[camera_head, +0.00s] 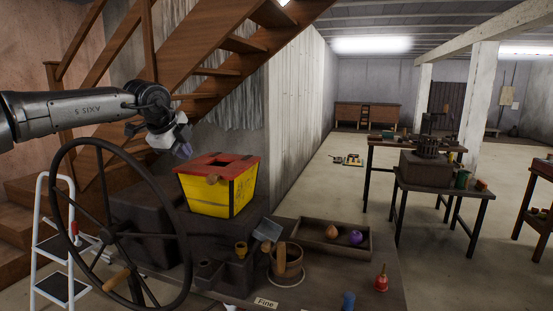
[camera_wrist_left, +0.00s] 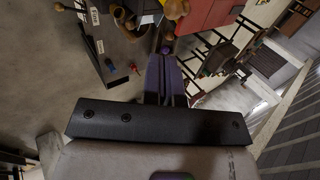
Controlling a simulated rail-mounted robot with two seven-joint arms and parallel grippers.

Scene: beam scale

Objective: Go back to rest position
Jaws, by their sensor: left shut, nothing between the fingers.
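My left arm enters from the left in the head view. Its gripper (camera_head: 182,150) hangs in the air left of the yellow box (camera_head: 208,192) with a red lid, above the dark blocks, apart from the box. In the left wrist view the gripper's purple-grey fingers (camera_wrist_left: 164,58) lie together, shut with nothing between them. The red lid (camera_wrist_left: 205,14) and some bench items show beyond the fingers there. My right gripper is in neither view.
A large dark handwheel (camera_head: 108,235) stands below my left arm. The bench holds a wooden tray (camera_head: 318,248) with two round objects, a wooden pot (camera_head: 286,262) and a red bell (camera_head: 381,278). A white stepladder (camera_head: 40,240) and wooden stairs (camera_head: 215,48) are close by.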

